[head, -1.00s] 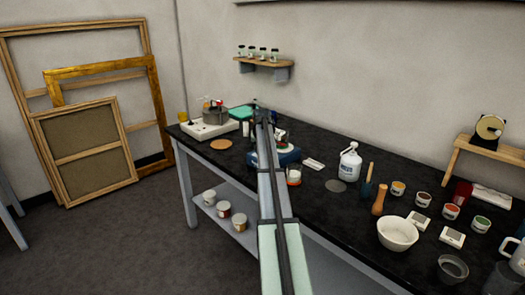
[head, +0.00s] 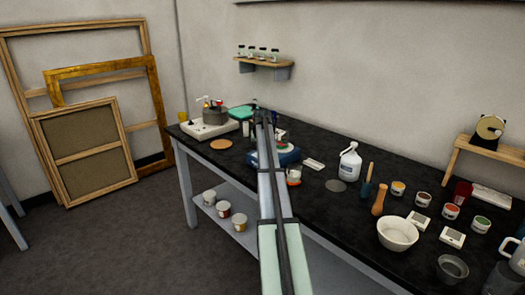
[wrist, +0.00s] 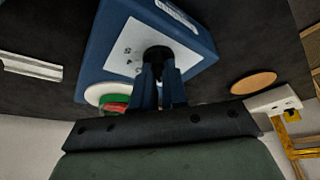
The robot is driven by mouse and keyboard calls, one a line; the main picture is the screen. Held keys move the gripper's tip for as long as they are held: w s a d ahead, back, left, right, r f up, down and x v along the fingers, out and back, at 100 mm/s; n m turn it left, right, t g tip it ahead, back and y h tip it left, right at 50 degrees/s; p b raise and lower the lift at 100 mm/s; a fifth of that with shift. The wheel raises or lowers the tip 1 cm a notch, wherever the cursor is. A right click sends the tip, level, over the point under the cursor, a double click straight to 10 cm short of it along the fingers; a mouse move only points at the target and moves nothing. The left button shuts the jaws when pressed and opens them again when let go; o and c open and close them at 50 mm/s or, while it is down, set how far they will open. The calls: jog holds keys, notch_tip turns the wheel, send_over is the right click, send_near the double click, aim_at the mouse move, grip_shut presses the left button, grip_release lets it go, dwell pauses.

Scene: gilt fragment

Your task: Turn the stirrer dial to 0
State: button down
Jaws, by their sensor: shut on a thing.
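The stirrer is a blue box (wrist: 105,40) with a white front panel (wrist: 128,62) and a black dial (wrist: 157,56) in the wrist view. The panel has small dark marks that are too small to read. My gripper (wrist: 158,70) is shut on the dial, with a blue finger on each side of it. The fingers hide part of the dial, and I cannot tell which mark it points to.
A green and red item on a white round top (wrist: 95,95) is close beside the fingers. A cork disc (head: 221,144) and white hotplate (head: 205,131) are to the left. A white bottle (head: 350,161) and bowl (head: 398,234) stand to the right.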

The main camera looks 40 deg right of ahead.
jog(key=shift+n, duration=0.3)
jog(key=shift+d+n+t+y, duration=0.15)
jog(key=shift+n+y, duration=0.35)
jog(key=shift+n, duration=0.75)
jog(key=shift+n+t+y, duration=0.25)
jog(key=shift+n+y, duration=0.25)
jog(key=shift+n, duration=0.75)
jog(key=c, duration=1.2)
grip_release()
jog(key=shift+o, duration=0.2)
jog(key=shift+s, duration=0.1)
jog(key=v, duration=1.3)
jog(key=shift+s+r, duration=0.2)
jog(key=shift+r, duration=0.15)
